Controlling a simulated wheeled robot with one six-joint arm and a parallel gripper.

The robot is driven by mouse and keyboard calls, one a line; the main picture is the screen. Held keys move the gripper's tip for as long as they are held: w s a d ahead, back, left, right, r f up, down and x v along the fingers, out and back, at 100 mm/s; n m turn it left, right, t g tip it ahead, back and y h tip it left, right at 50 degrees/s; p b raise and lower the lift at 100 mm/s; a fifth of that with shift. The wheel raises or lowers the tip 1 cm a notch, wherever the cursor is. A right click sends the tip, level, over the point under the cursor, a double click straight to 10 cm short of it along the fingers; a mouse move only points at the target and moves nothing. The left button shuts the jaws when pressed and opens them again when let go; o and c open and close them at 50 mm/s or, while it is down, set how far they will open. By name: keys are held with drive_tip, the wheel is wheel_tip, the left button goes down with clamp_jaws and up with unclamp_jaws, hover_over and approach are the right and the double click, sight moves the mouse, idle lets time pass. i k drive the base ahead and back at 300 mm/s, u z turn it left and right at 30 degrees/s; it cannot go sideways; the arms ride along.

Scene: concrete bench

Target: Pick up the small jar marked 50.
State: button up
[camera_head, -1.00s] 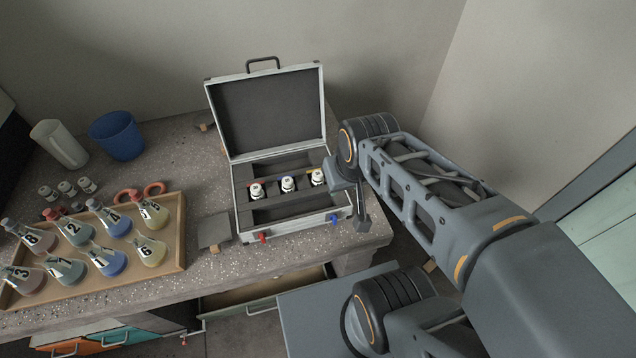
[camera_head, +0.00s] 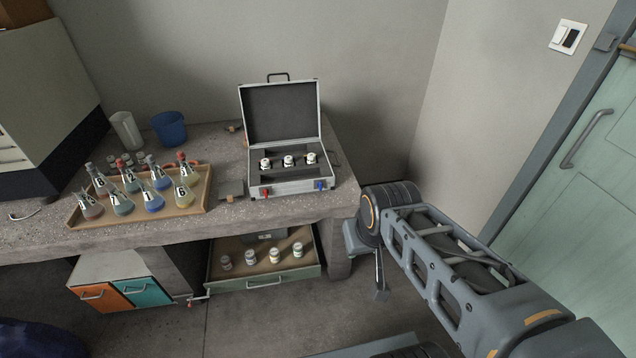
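Small pale jars stand in three places, and no marking on them is readable, so I cannot tell which is marked 50. Three white-capped jars (camera_head: 288,161) sit in a row in the open case (camera_head: 292,187) on the bench. Several pale-capped jars (camera_head: 250,258) stand in a row in the open drawer (camera_head: 264,283) below the bench. More small jars (camera_head: 125,161) stand on the bench behind the tray of flasks. My gripper (camera_head: 380,291) hangs pointing down, right of the drawer and apart from all jars. Its fingers overlap in this view.
A wooden tray (camera_head: 203,201) of numbered flasks sits on the concrete bench (camera_head: 335,205). Behind it are a blue cup (camera_head: 168,128) and a white beaker (camera_head: 126,131). An orange and teal cabinet (camera_head: 122,290) stands left of the drawer.

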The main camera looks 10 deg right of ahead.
sight(311, 156)
drive_tip(key=z, duration=0.45)
drive_tip(key=k, duration=0.15)
drive_tip(key=u, duration=1.3)
drive_tip(key=i, duration=1.55)
drive_tip(key=z, duration=1.2)
